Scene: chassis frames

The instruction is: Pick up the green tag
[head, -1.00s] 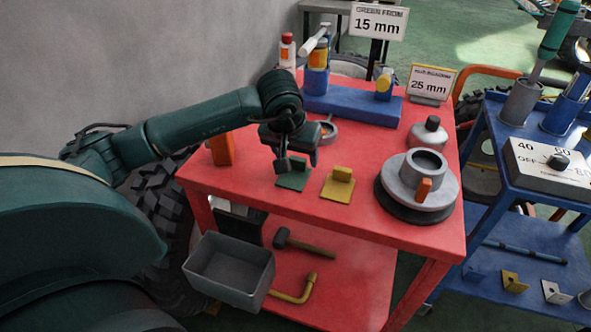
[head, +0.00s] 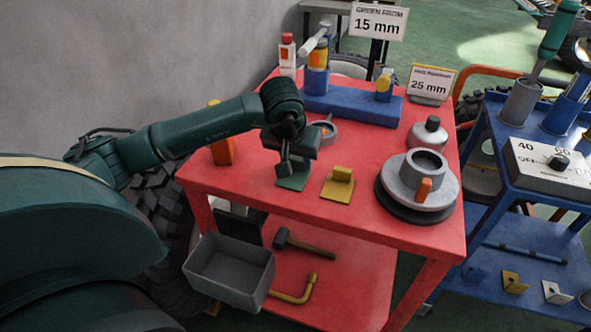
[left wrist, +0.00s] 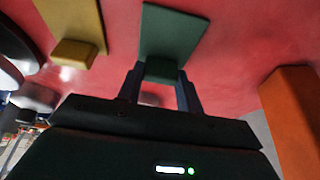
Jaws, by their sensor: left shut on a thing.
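The green tag (head: 293,181) is a flat plate with a raised tab, at the front left of the red cart top (head: 380,172). My left gripper (head: 285,168) is over it with fingers pointing down, hiding part of the tag. In the left wrist view the green tag (left wrist: 172,36) has its raised tab between the two fingers of my left gripper (left wrist: 161,76), which is shut on it. I see no clear gap between tag and cart top. My right gripper is not in view.
A yellow tag (head: 338,184) lies just right of the green one. An orange block (head: 222,150) stands to the left. A grey round fixture (head: 418,180) is at the right, a blue stand (head: 350,104) at the back. A grey bin (head: 229,272) hangs below the front edge.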

